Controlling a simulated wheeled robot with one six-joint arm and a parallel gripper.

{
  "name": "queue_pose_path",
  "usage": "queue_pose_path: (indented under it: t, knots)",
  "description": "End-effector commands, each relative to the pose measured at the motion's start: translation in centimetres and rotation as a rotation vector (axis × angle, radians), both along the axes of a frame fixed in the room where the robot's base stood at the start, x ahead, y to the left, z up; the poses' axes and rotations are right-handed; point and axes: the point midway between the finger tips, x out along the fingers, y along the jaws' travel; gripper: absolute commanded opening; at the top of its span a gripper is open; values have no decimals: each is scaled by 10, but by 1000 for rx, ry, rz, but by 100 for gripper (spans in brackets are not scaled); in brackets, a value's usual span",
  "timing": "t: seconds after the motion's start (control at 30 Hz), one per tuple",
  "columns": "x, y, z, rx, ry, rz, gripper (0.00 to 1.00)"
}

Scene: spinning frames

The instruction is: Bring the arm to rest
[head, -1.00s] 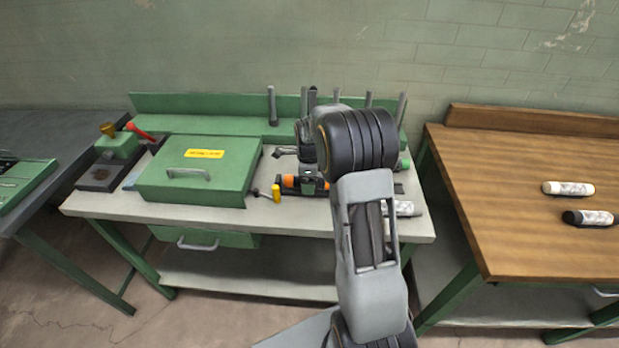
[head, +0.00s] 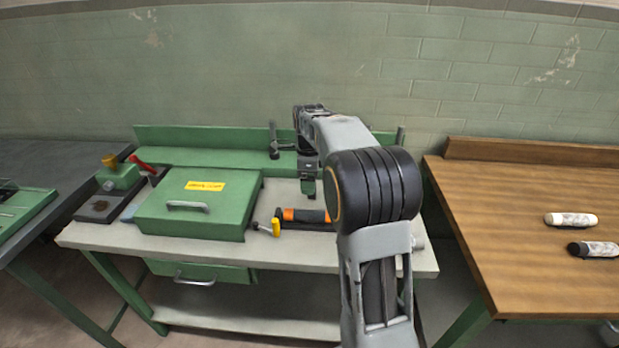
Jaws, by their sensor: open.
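My arm rises from the bottom of the head view and reaches over the middle workbench. My gripper (head: 308,190) hangs at the far end of the arm, pointing down above the bench top. It is small in the picture and open, with nothing seen between its fingers. It is above and behind a black and orange tool (head: 303,216) lying on the bench. My arm hides part of the bench's right side.
The middle workbench (head: 100,236) holds a green lidded box (head: 165,215), a yellow-handled tool (head: 276,227) and a red-handled lever (head: 142,163). A wooden table (head: 490,215) at right carries a white bobbin (head: 571,219) and a black-ended one (head: 594,249). A green back panel stands behind.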

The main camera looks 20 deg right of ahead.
Motion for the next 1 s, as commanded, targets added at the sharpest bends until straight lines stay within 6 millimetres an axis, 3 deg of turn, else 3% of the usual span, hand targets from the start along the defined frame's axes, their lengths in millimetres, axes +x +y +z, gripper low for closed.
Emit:
queue_pose_path:
  t: [0.6,0.7,0.77,0.83,1.0]
  knots:
    - [0,0,2,0,-2,56,76]
    - [3,-1,0,-6,-20,222,76]
    - [0,0,-11,-4,-14,371,76]
    - [-11,3,-25,1,-3,579,76]
    - [-61,28,-30,-25,-32,1162,76]
